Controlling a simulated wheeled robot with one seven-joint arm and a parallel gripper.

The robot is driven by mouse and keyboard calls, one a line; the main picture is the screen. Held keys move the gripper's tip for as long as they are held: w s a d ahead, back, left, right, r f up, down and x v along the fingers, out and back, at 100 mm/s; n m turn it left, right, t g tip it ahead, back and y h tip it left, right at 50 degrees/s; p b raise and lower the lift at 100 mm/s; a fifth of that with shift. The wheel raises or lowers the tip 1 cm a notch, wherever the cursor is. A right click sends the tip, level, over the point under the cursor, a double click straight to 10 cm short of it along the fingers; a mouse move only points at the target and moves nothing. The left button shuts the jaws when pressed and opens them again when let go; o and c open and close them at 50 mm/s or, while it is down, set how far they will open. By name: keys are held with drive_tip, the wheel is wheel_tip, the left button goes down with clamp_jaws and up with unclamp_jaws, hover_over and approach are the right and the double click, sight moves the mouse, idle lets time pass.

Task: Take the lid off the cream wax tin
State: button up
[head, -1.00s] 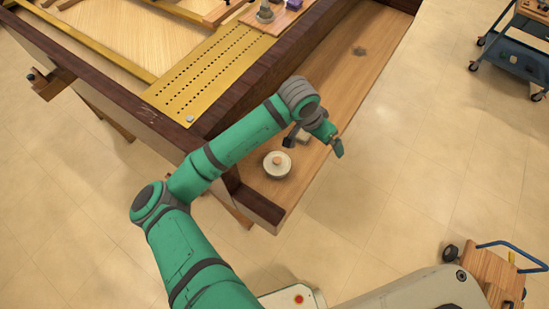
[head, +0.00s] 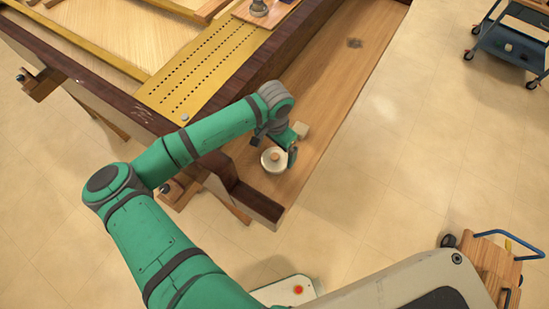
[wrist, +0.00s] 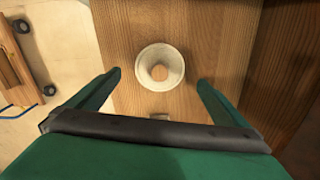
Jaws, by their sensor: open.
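The cream wax tin (head: 266,165) is round and pale, with its lid on and a small wooden knob on top. It stands on the wooden shelf near the shelf's front end. In the wrist view the tin (wrist: 147,80) lies beyond and between my two fingertips, apart from both. My gripper (wrist: 160,78) is open and empty, with one green finger to each side of the tin. In the head view my gripper (head: 278,146) is right above the tin and hides part of it.
A dark raised rail (head: 215,160) borders the shelf on the left. The shelf farther back is mostly clear. A wooden cart (head: 490,262) stands on the floor at right.

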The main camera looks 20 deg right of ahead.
sight(276, 155)
wheel_tip(276, 155, down, 5)
drive_tip(key=shift+d+r, duration=0.1)
drive_tip(key=shift+d, duration=0.05)
drive_tip(key=shift+c, duration=0.7)
drive_tip(key=shift+w, duration=0.1)
drive_tip(key=c, duration=1)
